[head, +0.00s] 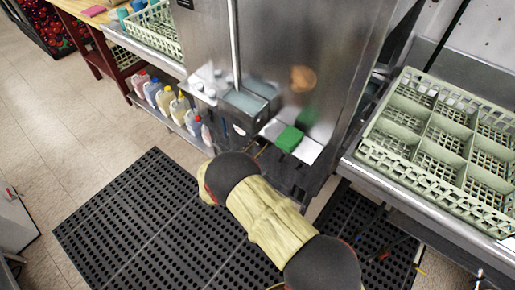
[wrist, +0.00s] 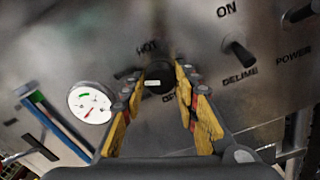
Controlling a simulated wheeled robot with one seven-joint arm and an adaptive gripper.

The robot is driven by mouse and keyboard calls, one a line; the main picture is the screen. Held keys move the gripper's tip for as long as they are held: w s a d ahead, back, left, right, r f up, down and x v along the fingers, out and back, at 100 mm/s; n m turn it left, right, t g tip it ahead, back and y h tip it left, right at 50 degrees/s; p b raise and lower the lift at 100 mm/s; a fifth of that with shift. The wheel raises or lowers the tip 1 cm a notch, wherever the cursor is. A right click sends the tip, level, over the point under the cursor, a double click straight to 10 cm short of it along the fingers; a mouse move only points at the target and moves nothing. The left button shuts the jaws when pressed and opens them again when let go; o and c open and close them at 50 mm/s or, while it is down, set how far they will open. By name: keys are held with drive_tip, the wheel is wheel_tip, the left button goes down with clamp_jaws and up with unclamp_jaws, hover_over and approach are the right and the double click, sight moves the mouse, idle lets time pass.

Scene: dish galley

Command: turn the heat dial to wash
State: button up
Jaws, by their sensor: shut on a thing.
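The heat dial (wrist: 160,77) is a round black knob with a pale mark on its face, the mark lying nearly level and toward the left in the wrist view. The word HOT is printed above it; lettering below it is partly hidden. My gripper (wrist: 158,84) has its yellow-padded fingers on either side of the dial, shut on it. In the head view my arm covers the dial and most of the gripper in front of the steel machine (head: 335,60).
A round gauge (wrist: 90,103) sits left of the dial. A DELIME switch (wrist: 238,50) is to the right, with a POWER switch (wrist: 300,12) beyond. A green dish rack (head: 365,152) stands right of the machine; several bottles (head: 165,100) stand on a low shelf at left.

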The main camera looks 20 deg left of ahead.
drive_tip(key=shift+f+m, duration=0.15)
drive_tip(key=shift+m, duration=0.45)
drive_tip(key=shift+b, duration=0.3)
drive_tip(key=o, duration=1.1)
drive_tip(key=shift+o, duration=0.3)
drive_tip(key=v, duration=1.2)
